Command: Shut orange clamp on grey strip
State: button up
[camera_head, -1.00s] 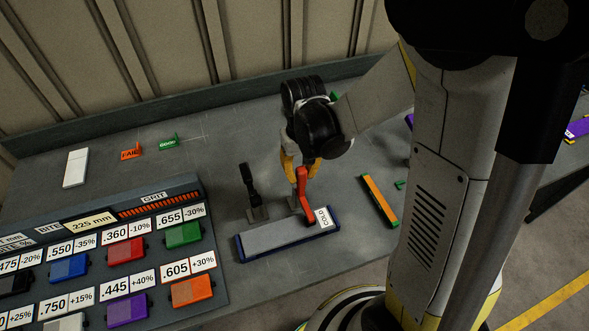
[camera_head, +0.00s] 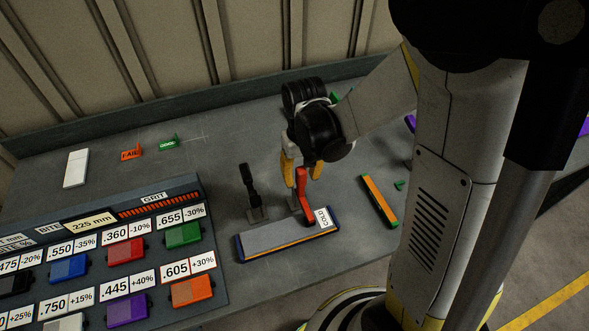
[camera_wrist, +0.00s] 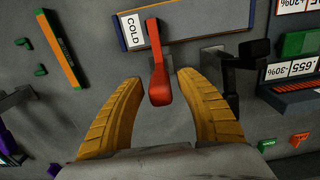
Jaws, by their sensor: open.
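The orange-red clamp (camera_head: 303,188) stands with its lever raised at the right end of the grey strip (camera_head: 280,236). The strip lies in a blue-edged bed (camera_head: 241,251) with a COLD label (camera_head: 323,217) at its right end. My gripper (camera_head: 302,172) is open above the clamp, with yellow fingers either side of the lever's top. In the wrist view the clamp's lever (camera_wrist: 158,82) reaches between the open fingers, with a gap on both sides. The clamp's base is partly hidden by its lever there.
A black clamp (camera_head: 251,185) stands just left of the orange one. A green-edged orange bar (camera_head: 379,201) lies to the right. A panel of coloured blocks (camera_head: 126,250) fills the front left. FAIL (camera_head: 131,153) and GOOD (camera_head: 169,143) markers stand behind.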

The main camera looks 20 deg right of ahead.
jog(key=shift+r+p, duration=2.45)
jog(key=shift+r, duration=1.05)
jog(key=b, duration=0.1)
jog(key=t+b, duration=0.1)
jog(key=b, duration=0.1)
jog(key=shift+s+r, duration=0.2)
jog(key=shift+s, duration=0.2)
jog(key=s+t+b, duration=0.6)
jog(key=s+b, duration=0.2)
jog(key=b, duration=0.3)
jog(key=shift+b, duration=0.4)
